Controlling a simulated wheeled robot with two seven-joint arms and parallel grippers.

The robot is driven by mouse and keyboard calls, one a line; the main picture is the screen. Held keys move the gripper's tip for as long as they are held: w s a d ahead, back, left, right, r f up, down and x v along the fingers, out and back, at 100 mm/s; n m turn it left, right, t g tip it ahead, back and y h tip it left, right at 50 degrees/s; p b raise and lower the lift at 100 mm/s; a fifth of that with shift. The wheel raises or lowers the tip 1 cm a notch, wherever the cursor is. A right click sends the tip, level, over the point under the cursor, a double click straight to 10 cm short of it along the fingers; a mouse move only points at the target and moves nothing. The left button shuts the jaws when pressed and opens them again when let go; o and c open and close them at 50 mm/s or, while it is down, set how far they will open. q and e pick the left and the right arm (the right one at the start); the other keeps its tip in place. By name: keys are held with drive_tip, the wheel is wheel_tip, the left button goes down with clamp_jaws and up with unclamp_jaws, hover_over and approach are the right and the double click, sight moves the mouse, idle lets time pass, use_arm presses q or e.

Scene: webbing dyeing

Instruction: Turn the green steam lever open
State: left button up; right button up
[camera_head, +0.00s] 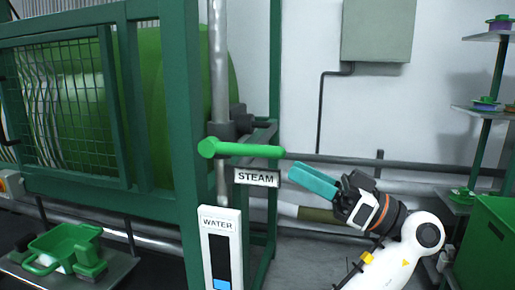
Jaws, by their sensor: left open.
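The green steam lever (245,149) lies nearly level, its round hub at the left in front of a vertical pale pipe and its free end pointing right. The white STEAM sign (257,177) hangs just below it. My left gripper (297,175), with teal fingers, is open and empty. Its fingertips are just below and right of the lever's free end, with a small gap showing in the picture. The depth between them is hard to judge. The gap between the fingers is hidden, as they overlap from this side. My right gripper is not in view.
A green machine frame with a mesh guard (70,110) fills the left. A white WATER gauge (220,250) stands below the lever. Horizontal pipes run along the wall behind my gripper. A green bin (488,245) and shelves with spools (487,103) stand at the right.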

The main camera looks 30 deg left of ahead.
sight(257, 150)
use_arm(q)
drive_tip(key=p+x, duration=0.2)
drive_tip(key=x, duration=0.6)
drive_tip(key=shift+r, duration=0.15)
drive_tip(key=shift+s+a+r, duration=0.15)
drive_tip(key=shift+a, duration=0.45)
drive_tip(key=shift+c, duration=0.4)
clamp_jaws()
